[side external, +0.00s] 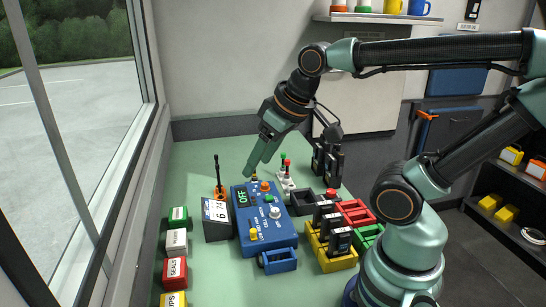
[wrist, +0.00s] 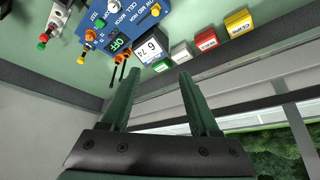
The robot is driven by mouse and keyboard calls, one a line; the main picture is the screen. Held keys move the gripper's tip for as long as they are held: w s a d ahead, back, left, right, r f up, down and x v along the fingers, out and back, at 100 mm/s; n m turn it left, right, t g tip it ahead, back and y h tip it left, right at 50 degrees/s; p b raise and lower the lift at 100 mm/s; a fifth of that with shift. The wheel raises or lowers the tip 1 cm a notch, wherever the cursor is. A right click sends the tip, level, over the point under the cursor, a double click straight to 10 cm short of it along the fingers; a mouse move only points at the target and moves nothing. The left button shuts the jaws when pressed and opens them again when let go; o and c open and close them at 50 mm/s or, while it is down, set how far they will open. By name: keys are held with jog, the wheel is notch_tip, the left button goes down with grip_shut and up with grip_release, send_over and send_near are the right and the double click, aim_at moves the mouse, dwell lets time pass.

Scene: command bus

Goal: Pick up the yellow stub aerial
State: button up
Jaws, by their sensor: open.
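My gripper (side external: 252,168) is open and angled down over the far edge of the blue control box (side external: 268,240). In the wrist view its two fingers (wrist: 157,78) stand apart with nothing between them. A small yellowish piece (side external: 254,177) shows just under the fingertips, partly hidden. A dark aerial on an orange base (side external: 219,191) stands left of the box. In the wrist view, dark thin aerials with orange parts (wrist: 124,59) lie ahead of the left finger, apart from it.
A display unit (side external: 216,218) stands left of the blue box. Colored blocks (side external: 176,242) line the window side. Yellow (side external: 330,255) and red (side external: 357,213) bins hold the right side. Dark radios (side external: 327,160) stand behind. The green table's back left (side external: 205,155) is clear.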

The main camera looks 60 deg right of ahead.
jog(key=w+d+r+m+g, duration=0.25)
jog(key=w+d+m, duration=0.25)
jog(key=w, duration=0.3)
jog(key=m+g, duration=0.3)
jog(key=m, duration=0.9)
send_over(255, 176)
jog(key=f, duration=1.2)
jog(key=shift+w+d+f, duration=0.1)
jog(key=shift+w+d, duration=0.25)
jog(key=shift+w, duration=0.05)
jog(key=shift+d+f, duration=0.1)
jog(key=shift+f, duration=0.25)
notch_tip(255, 176, down, 6)
jog(key=shift+f, duration=0.2)
jog(key=shift+s+a+f, duration=0.1)
jog(key=shift+a+f, duration=0.05)
jog(key=shift+f, duration=1.2)
jog(key=shift+s+a+f, duration=0.1)
jog(key=shift+a+f, duration=0.05)
jog(key=shift+f, duration=1.15)
jog(key=shift+c, duration=0.4)
